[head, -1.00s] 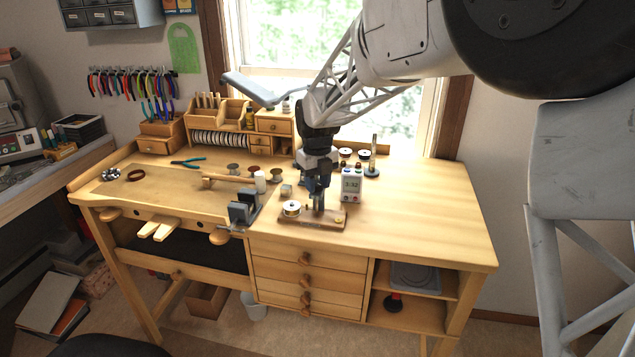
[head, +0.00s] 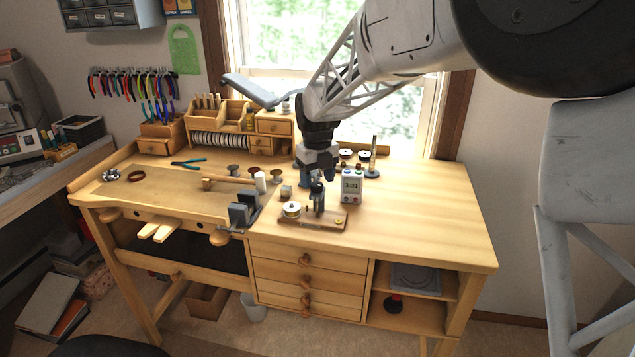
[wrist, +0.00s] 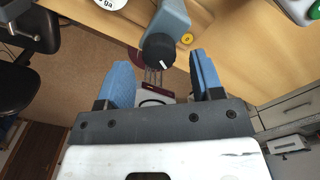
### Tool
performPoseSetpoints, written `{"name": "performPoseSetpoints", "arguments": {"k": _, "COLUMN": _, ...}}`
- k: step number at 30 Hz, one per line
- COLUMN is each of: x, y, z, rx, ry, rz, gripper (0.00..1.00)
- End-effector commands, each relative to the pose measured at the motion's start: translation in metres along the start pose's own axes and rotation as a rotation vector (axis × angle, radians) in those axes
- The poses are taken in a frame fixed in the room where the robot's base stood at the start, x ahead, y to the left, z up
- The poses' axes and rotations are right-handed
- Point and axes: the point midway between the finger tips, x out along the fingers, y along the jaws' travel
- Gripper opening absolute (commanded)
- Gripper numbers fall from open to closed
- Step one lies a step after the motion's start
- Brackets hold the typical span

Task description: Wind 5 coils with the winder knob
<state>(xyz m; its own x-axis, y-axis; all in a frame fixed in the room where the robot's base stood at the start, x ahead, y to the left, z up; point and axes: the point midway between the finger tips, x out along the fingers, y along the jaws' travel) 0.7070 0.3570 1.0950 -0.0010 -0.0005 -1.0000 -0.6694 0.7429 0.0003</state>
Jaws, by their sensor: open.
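The winder is a small wooden board (head: 332,224) at the bench's front, with a white spool (head: 291,209) at its left end and a grey-blue upright post (head: 318,199) near its middle. The post's black round knob with a white mark (wrist: 158,48) shows in the wrist view. My gripper (head: 313,181) is open and empty above and behind the post. In the wrist view its blue fingers (wrist: 160,62) stand apart on either side of the knob, and gaps show between each finger and the knob.
A white display box (head: 351,186) stands close right of the winder; its digits are too small to read surely. A grey vise-like block (head: 243,210) sits to the left. Small reels (head: 346,154) and a post stand behind. The bench's right side is clear.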

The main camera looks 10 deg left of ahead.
Motion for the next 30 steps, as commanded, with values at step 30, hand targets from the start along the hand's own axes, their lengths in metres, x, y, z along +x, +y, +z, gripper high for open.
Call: {"name": "performPoseSetpoints", "arguments": {"k": 30, "x": -0.061, "y": 0.000, "z": 0.000, "rx": -0.006, "ry": -0.002, "rz": 0.000, "gripper": 0.60}}
